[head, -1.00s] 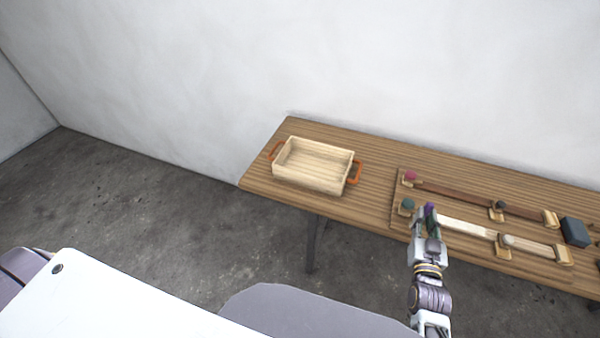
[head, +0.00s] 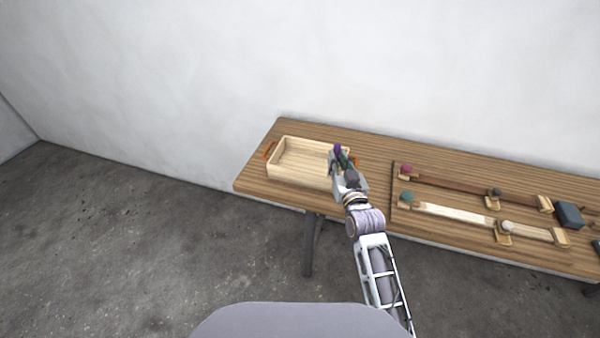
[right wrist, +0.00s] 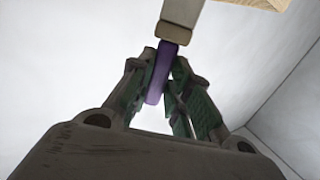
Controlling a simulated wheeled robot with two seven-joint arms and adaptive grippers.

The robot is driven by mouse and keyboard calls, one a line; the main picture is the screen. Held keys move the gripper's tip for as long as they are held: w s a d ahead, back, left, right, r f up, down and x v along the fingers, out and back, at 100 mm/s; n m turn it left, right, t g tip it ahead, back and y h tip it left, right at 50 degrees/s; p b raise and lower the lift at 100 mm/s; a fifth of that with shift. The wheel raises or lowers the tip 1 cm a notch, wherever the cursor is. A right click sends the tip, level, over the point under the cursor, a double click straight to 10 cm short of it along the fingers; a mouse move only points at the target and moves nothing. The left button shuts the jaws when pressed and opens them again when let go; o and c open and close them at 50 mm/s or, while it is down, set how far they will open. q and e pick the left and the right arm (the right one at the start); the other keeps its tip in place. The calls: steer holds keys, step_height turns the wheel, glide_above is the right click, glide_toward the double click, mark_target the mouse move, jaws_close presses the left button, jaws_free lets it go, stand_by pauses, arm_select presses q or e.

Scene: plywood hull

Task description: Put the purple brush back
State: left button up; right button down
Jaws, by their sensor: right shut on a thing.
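My right gripper (head: 342,162) is shut on the purple brush (head: 337,148), of which only a small purple part shows in the head view. In the right wrist view the brush's purple part (right wrist: 160,76) is between the green-padded fingers (right wrist: 164,72), with a pale beige part extending beyond them. The gripper is at the right end of a pale wooden tray (head: 295,178) and covers part of it. I cannot tell its height above the tray. My left gripper is out of view.
The wooden bench (head: 375,168) stands along a white wall. To the right lies a rack with a pink-ended bar (head: 406,169), a green-ended bar (head: 406,196) and a dark block (head: 569,215). The tray's visible inside looks empty.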

steer(key=w+a+f+n+g+y+b, duration=0.1)
steer(key=w+a+n+y+b, duration=0.1)
steer(key=a, duration=1.1)
steer(key=shift+w+n+y, duration=0.5)
steer(key=shift+w+y, duration=0.3)
steer(key=shift+y, duration=0.2)
steer(key=shift+a, duration=0.1)
step_height(320, 180, down, 6)
steer(key=shift+f, duration=0.15)
steer(key=shift+f+b, duration=0.3)
steer(key=shift+f, duration=1.55)
steer(key=shift+f, duration=0.15)
